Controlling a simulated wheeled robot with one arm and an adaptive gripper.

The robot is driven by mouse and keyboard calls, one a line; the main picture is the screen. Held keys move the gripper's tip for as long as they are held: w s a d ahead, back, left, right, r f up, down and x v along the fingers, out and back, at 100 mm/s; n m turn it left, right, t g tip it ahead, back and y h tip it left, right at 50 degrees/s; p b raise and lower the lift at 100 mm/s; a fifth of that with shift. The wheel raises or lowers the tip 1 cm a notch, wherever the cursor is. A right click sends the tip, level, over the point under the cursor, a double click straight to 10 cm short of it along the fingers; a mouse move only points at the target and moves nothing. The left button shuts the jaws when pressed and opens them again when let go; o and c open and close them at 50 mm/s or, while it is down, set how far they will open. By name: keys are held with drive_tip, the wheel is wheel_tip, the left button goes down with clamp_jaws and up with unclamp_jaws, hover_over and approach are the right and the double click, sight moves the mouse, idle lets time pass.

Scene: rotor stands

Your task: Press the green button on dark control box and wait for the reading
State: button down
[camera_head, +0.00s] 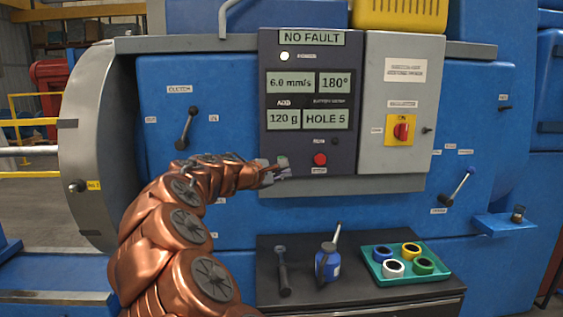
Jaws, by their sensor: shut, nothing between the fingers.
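The dark control box (309,165) is mounted on the blue machine. Its displays read NO FAULT, 6.0 mm/s, 180°, 120 g and HOLE 5, and a white lamp (285,56) is lit near the top. The green button (282,158) is at the lower left of the box, partly hidden by my gripper. A red button (320,159) is to its right. My gripper (284,172) is shut and empty, with its tips at or just in front of the green button. I cannot tell whether they touch it.
A grey panel (403,70) with a red rotary switch (402,131) on yellow adjoins the box. Below, a dark bench (353,294) carries a wrench-like tool (283,270), a blue oil can (327,264) and a green tray (440,272) of several coloured rings. Levers project at both sides.

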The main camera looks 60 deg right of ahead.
drive_tip(key=shift+w+d, duration=0.2)
drive_tip(key=shift+d, duration=0.1)
drive_tip(key=w+d+p, duration=0.2)
drive_tip(key=w+d, duration=0.3)
drive_tip(key=d, duration=0.2)
drive_tip(key=shift+w+p, duration=0.25)
drive_tip(key=shift+p, duration=0.05)
idle(0.4)
drive_tip(key=shift+w+d, duration=0.1)
idle(1.4)
drive_tip(key=shift+w+d, duration=0.15)
drive_tip(key=shift+d, duration=0.05)
